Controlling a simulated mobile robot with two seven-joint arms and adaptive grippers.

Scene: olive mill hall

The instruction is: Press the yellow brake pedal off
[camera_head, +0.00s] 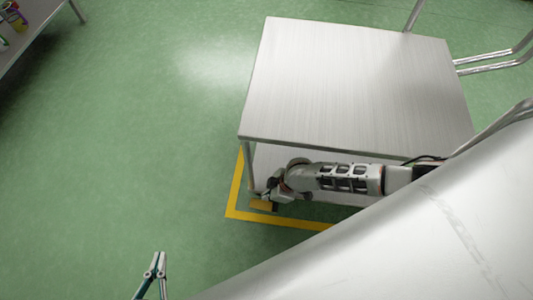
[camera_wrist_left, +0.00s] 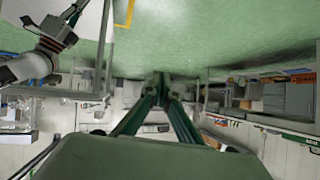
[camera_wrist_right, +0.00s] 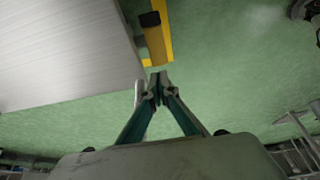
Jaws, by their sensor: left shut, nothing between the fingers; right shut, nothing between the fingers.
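The yellow brake pedal (camera_head: 263,204) sits low at the near left corner of the steel cart (camera_head: 345,80). In the right wrist view the pedal (camera_wrist_right: 155,45), with a black end, lies just beyond my right fingertips (camera_wrist_right: 158,82). My right gripper is shut and empty, pointing at the pedal; I cannot tell if it touches. In the head view my right arm reaches in below the cart top, and its fingertips are mostly hidden. My left gripper (camera_head: 158,260) is shut and empty, over open floor at the bottom left; it also shows in the left wrist view (camera_wrist_left: 160,88).
A yellow floor line (camera_head: 234,190) marks the cart's corner. The cart has a leg beside the pedal and tubular handles (camera_head: 495,62) at the right. A table (camera_head: 35,35) with small items stands at the top left. The green floor left of the cart is clear.

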